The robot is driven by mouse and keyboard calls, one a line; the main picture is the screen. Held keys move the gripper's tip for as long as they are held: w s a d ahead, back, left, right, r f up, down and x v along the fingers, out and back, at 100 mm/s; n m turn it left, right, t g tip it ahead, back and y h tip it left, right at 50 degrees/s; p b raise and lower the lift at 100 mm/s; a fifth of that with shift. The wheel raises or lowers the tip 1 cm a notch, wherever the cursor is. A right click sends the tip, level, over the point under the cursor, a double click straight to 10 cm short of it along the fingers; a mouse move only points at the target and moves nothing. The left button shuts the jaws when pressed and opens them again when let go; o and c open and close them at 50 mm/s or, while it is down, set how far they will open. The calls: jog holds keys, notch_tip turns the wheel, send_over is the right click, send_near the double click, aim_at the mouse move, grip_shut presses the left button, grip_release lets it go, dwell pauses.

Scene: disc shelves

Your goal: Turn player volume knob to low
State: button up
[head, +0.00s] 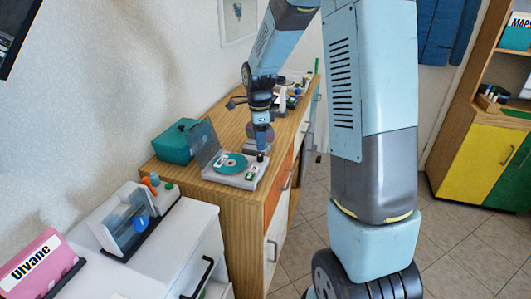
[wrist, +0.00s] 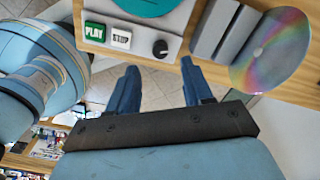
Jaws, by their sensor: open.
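The player (head: 243,182) is a pale box with its lid up and a teal disc (head: 231,163) in it, on the wooden cabinet. In the wrist view, the black volume knob (wrist: 160,48) sits on the player's front panel, right of the white STOP button (wrist: 121,38) and green PLAY button (wrist: 95,32). The knob has a small light mark. My gripper (wrist: 159,67) is open, its two blue fingers apart and nothing between them. In that view the knob appears just beyond the fingertips, about midway between them, apart from both. In the head view, my arm reaches over the cabinet near the player.
A shiny disc (wrist: 270,48) stands by grey holders (wrist: 225,32) right of the player in the wrist view. A teal box (head: 176,143) is behind the player. A white cabinet (head: 175,245) with a disc case stands nearer. Tiled floor (head: 300,230) is open at right.

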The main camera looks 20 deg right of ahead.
aim_at(260, 156)
jog(key=shift+f, duration=3)
jog(key=shift+c, duration=0.2)
